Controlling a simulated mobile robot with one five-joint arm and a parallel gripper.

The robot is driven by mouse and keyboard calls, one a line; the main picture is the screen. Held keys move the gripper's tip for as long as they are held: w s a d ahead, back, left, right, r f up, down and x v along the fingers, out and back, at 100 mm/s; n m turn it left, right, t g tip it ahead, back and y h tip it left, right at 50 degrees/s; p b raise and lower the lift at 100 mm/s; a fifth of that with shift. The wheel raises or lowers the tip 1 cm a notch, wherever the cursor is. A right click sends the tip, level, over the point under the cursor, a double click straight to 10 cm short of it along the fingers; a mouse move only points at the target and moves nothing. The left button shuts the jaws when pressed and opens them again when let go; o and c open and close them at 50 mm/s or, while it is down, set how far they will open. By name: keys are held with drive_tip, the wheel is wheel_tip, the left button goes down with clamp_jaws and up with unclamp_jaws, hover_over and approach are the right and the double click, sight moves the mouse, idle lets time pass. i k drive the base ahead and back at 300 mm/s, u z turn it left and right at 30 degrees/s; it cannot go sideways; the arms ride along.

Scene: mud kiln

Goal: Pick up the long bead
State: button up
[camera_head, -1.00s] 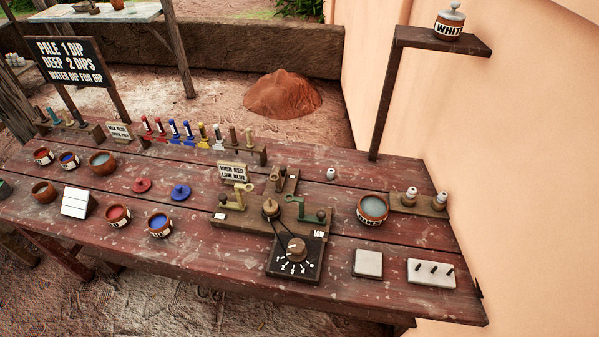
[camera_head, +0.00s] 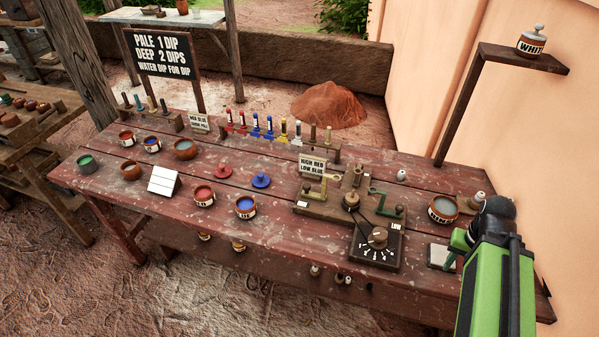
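I cannot tell for sure which piece is the long bead. A small pale bead (camera_head: 402,175) stands alone at the back right of the table. Another pale bead (camera_head: 479,197) shows at the right edge, partly behind my arm. My gripper (camera_head: 455,250) is at the right end of the table, over or beside a pale square tile (camera_head: 438,256). Its fingers are small and partly hidden by my arm, so I cannot tell whether they are open or hold anything.
The red plank table (camera_head: 290,230) carries paint bowls (camera_head: 246,207), a water bowl (camera_head: 443,208), a dial box (camera_head: 376,244) and a row of coloured brushes or pegs (camera_head: 255,125). A post with a shelf (camera_head: 520,57) stands behind the right end, near the wall.

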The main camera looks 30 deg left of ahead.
sight(402, 175)
drive_tip(key=u, duration=0.55)
drive_tip(key=k, duration=0.15)
drive_tip(key=u, duration=1.15)
drive_tip(key=i, duration=1)
drive_tip(key=u, duration=0.35)
